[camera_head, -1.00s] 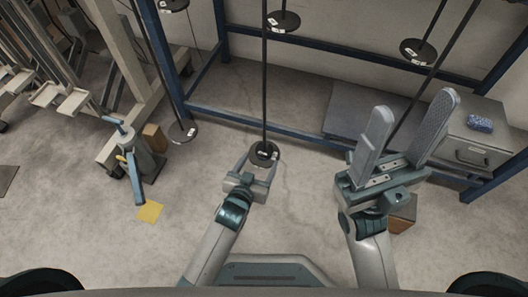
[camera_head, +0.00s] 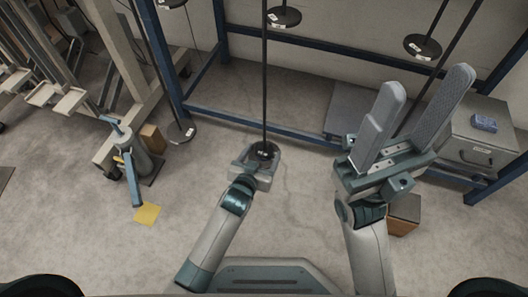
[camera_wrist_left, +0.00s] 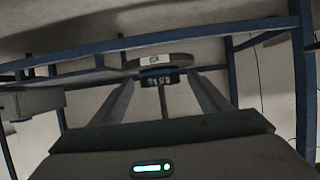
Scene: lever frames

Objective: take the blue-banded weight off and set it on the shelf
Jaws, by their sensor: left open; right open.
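A dark round weight (camera_head: 264,150) hangs low at the end of a long dark rod in the head view. In the left wrist view a disc with a white label (camera_wrist_left: 155,60) sits above a small dark block with a blue band (camera_wrist_left: 158,73). My left gripper (camera_head: 262,156) is open, with its fingers on either side of the hanging weight. I cannot tell whether they touch it. My right gripper (camera_head: 412,118) is open and empty, raised at the right. A flat grey board (camera_head: 343,108), perhaps the shelf, lies low behind it, partly hidden.
Other labelled discs hang at the back, one at centre (camera_head: 284,17) and one at right (camera_head: 422,47). Blue frame bars (camera_head: 240,120) run behind. A grey box with a blue item (camera_head: 485,123) on top stands right. A blue-handled device (camera_head: 135,155) stands left.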

